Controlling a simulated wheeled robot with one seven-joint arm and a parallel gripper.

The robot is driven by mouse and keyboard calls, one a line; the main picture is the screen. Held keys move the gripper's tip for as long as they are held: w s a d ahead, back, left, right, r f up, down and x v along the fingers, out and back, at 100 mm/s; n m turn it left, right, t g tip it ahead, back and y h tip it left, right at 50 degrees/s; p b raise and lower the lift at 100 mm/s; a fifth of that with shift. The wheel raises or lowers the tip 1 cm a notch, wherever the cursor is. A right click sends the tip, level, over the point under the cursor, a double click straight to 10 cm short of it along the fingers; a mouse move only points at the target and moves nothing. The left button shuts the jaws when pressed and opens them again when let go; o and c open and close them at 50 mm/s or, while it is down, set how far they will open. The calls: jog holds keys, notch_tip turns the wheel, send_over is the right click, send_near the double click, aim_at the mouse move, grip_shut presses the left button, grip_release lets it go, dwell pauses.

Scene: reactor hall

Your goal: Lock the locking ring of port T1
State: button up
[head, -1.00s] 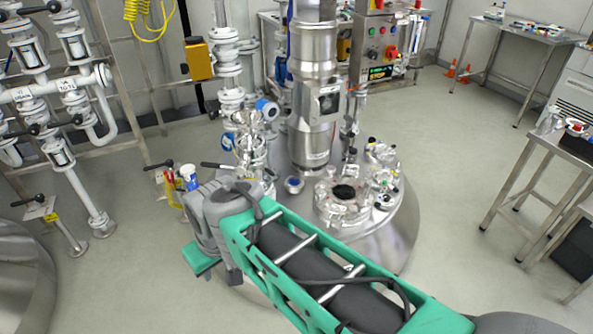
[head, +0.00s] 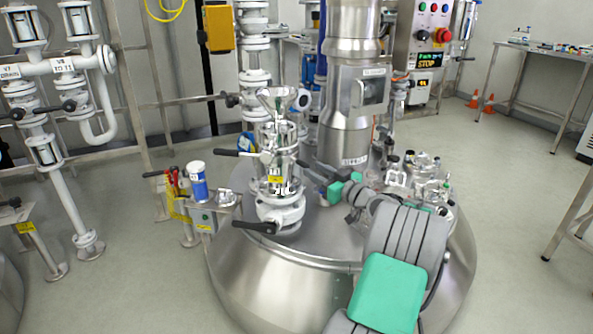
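A clear and metal port assembly (head: 281,143) stands upright on the domed steel vessel (head: 255,285), with a yellow label that is too small to read. I cannot confirm that it is T1. A dark lever (head: 226,153) sticks out to its left at mid height, and a black handle (head: 255,227) is at its white base flange (head: 281,215). The locking ring cannot be told apart clearly. My gripper (head: 308,172) is just right of the assembly, pointing at it, small and partly merged with the metal behind. Contact and finger opening cannot be made out.
A thick steel column (head: 345,110) stands close behind my gripper. More fittings (head: 425,175) crowd the lid at right. A small holder (head: 205,215) with a blue-and-white cup (head: 197,182) and tools is at left. Open floor (head: 510,180) lies to the right.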

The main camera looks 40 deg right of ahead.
aim_at(291, 158)
jog(key=w, duration=0.4)
jog(key=w+b, duration=0.1)
jog(key=w, duration=0.1)
jog(key=shift+w+a+f, duration=0.1)
jog(key=shift+w+a, duration=0.1)
jog(key=shift+a, duration=0.2)
jog(key=shift+w, duration=0.25)
jog(key=shift+c, duration=0.2)
grip_shut()
jog(key=shift+s, duration=0.1)
